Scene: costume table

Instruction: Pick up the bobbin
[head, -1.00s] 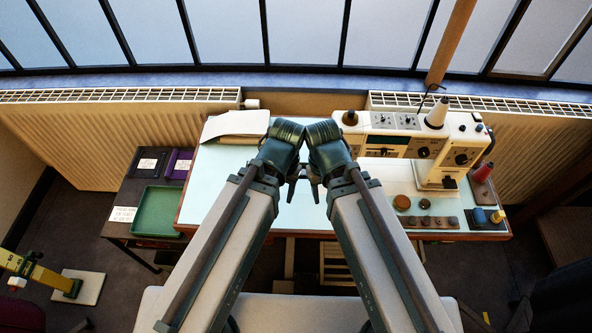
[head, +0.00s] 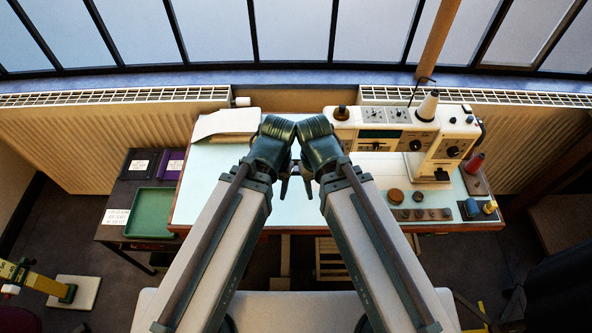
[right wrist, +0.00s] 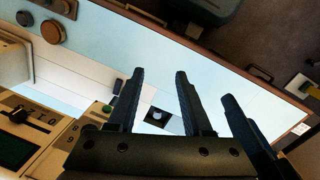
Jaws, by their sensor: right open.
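I cannot tell for sure which thing is the bobbin. A blue spool (head: 472,207) and a yellow spool (head: 490,207) stand on a dark pad at the table's front right. Left of them, several small brown discs (head: 425,214) sit in a row. My left gripper (head: 284,187) and right gripper (head: 307,184) hang close together over the middle of the table, left of these things. In the right wrist view my right gripper (right wrist: 155,95) has its fingers apart with nothing held. The left gripper's jaws are too small to judge.
A white sewing machine (head: 440,150) stands at the back right, with a red spool (head: 475,163) beside it. A green tray (head: 149,212) sits on the dark side table.

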